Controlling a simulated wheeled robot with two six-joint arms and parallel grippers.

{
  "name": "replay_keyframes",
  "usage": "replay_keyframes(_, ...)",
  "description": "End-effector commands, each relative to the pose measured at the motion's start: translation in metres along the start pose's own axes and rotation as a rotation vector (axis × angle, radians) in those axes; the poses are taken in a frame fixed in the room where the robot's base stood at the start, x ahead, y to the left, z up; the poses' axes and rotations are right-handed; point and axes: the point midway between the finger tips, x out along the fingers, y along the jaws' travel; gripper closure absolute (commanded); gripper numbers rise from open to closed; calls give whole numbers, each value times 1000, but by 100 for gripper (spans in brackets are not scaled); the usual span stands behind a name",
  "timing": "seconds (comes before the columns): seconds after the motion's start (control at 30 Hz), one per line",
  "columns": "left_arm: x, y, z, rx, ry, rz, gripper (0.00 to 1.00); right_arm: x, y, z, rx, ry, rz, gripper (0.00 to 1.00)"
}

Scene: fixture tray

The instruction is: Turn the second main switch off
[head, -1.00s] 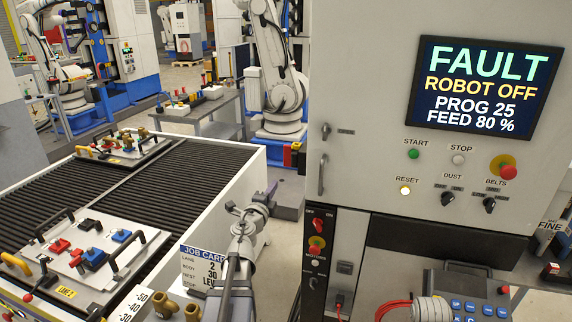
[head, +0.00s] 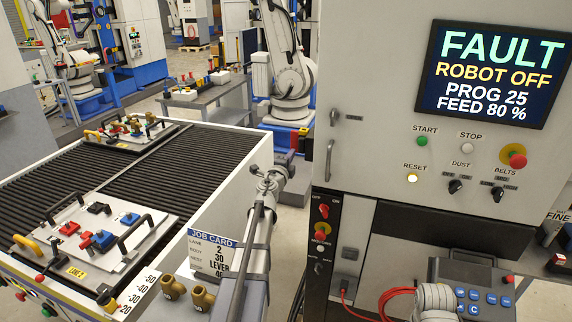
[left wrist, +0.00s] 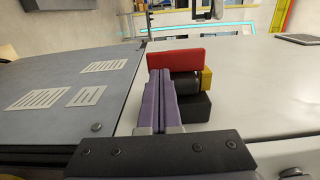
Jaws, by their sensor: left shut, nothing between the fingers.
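In the left wrist view, my left gripper (left wrist: 160,78) is shut and empty, with its purple fingers pressed together. Its tips are close beside a switch with a red handle (left wrist: 175,60), a yellow part (left wrist: 207,78) and a black base (left wrist: 195,108). The fingers overlap the switch's left side; I cannot tell whether they touch. The red handle lies crosswise in this view. A red rotary switch (head: 323,210) marked OFF and ON is on the front panel. My right gripper is out of view.
The cabinet screen (head: 492,73) reads FAULT, ROBOT OFF. A roller conveyor (head: 115,180) with fixture trays stands left. A job card (head: 210,255) and brass fittings (head: 188,293) are near my left arm. A teach pendant (head: 470,285) with red cable is lower right.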

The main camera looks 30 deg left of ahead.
Motion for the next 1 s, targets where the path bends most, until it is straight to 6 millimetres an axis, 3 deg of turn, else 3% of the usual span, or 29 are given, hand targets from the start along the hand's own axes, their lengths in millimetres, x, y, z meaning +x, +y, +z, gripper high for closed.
replay_keyframes(0.03, 12, 0, 0, 0, 1, 0, 100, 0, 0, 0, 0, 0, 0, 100)
replay_keyframes(0.2, 22, 0, 0, 0, 1, 0, 100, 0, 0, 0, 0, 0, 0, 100)
replay_keyframes(1.0, 24, 3, 0, 0, 0, 0, 100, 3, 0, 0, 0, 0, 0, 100)
